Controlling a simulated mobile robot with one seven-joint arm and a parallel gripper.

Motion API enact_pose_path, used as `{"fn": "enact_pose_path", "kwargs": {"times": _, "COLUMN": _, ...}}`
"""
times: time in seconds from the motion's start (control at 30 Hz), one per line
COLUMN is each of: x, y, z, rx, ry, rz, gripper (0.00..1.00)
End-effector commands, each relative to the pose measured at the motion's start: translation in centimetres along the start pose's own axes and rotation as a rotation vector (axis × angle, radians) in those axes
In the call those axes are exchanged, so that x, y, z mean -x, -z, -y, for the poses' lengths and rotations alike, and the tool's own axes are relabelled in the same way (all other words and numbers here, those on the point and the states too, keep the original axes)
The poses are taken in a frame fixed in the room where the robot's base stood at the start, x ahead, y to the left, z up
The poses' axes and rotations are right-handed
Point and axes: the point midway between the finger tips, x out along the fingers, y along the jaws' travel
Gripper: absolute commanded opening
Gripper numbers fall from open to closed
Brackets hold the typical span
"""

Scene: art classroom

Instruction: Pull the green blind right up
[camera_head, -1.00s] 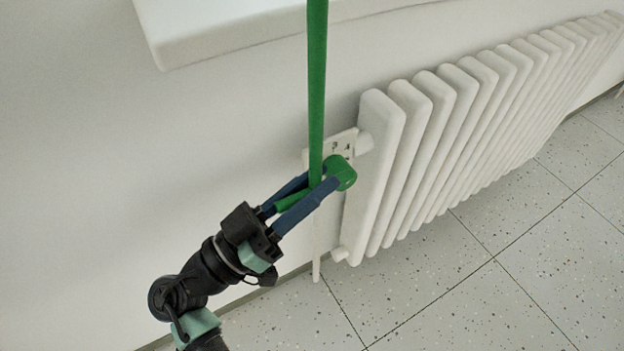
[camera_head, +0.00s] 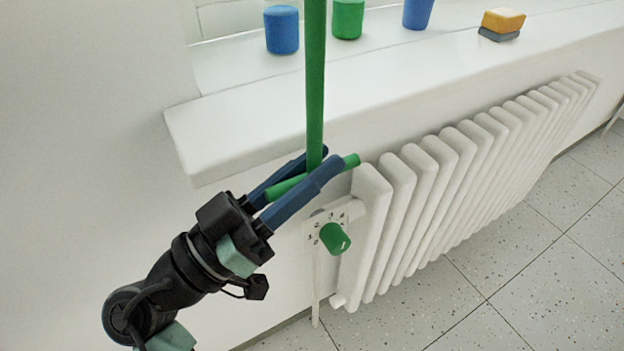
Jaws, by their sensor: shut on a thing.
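A green pull strap (camera_head: 315,80) runs straight down from the top edge of the picture, in front of the windowsill. At its lower end is a short green crossbar (camera_head: 350,161), with one end sticking out past the fingers. My gripper (camera_head: 326,158), with blue fingers, is shut on this crossbar, at the left end of the radiator and just below the sill's front edge. The fingers hide the middle of the bar and the joint with the strap. The blind itself is out of view.
A white windowsill (camera_head: 420,75) juts out above a white ribbed radiator (camera_head: 440,195). A green radiator knob (camera_head: 334,238) is just below my gripper. A blue cup (camera_head: 282,30), a green cup (camera_head: 348,18), another blue cup (camera_head: 417,13) and a yellow-grey sponge (camera_head: 502,22) stand on the sill.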

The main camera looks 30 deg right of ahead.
Motion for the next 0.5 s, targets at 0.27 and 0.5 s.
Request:
{"fn": "enact_pose_path", "kwargs": {"times": 0.27, "x": -0.04, "y": 0.68, "z": 0.28, "rx": 0.004, "ry": 0.016, "rz": -0.006, "gripper": 0.00}}
{"fn": "enact_pose_path", "kwargs": {"times": 0.5, "x": -0.02, "y": 0.64, "z": 0.30, "rx": 0.005, "ry": 0.016, "rz": -0.006, "gripper": 0.36}}
